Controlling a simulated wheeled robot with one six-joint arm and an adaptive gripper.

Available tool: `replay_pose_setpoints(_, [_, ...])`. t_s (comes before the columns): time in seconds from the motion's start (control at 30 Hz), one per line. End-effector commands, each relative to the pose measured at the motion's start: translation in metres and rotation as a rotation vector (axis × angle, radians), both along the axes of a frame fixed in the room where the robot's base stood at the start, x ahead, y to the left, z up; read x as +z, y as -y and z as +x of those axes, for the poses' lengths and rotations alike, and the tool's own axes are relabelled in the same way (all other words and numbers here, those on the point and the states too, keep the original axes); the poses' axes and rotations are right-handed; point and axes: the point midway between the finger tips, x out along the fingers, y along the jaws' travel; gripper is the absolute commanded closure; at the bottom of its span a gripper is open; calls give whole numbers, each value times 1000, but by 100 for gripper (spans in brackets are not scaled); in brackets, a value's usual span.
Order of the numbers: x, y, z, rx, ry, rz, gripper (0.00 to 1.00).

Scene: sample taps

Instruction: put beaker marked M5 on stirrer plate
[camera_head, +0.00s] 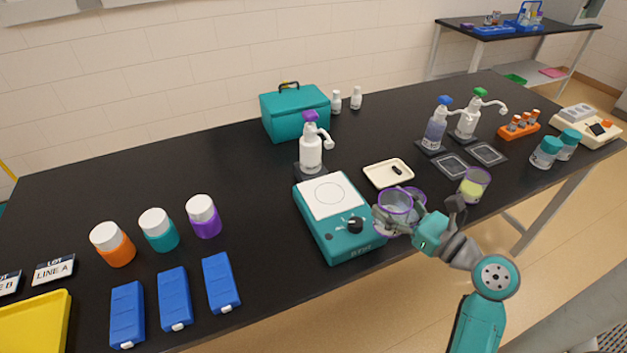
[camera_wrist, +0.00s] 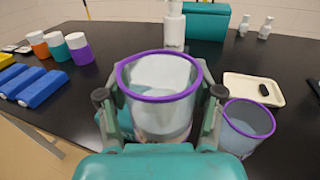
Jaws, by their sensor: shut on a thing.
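A clear beaker with a purple rim (camera_head: 393,203) is held upright in my gripper (camera_head: 406,217), just right of the stirrer plate's front corner. In the wrist view, the held beaker (camera_wrist: 160,112) stands between the two fingers of my gripper (camera_wrist: 159,95). No marking M5 can be read on it. The teal stirrer plate (camera_head: 330,205) has a white square top with a circle and a black knob; the top is bare. A second purple-rimmed beaker (camera_head: 417,195) is close behind the held one; it also shows at the right in the wrist view (camera_wrist: 247,128).
A cream tray (camera_head: 376,181) with a dark object lies behind the beakers. A white dispenser with a purple top (camera_head: 310,150) stands behind the stirrer plate. A beaker of yellow-green liquid (camera_head: 473,187) stands to the right. Blue boxes (camera_head: 174,298) and capped jars (camera_head: 158,230) are left.

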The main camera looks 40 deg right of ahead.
Motion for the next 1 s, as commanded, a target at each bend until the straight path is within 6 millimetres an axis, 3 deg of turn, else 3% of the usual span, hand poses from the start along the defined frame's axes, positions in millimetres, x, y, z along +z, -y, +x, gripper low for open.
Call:
replay_pose_setpoints(0.27, [0, -2, 23, 4, 0, -1, 79])
replay_pose_setpoints(0.8, [1, -6, 131, 5, 2, -2, 79])
replay_pose_setpoints(1.0, [0, -7, 161, 3, 1, 0, 79])
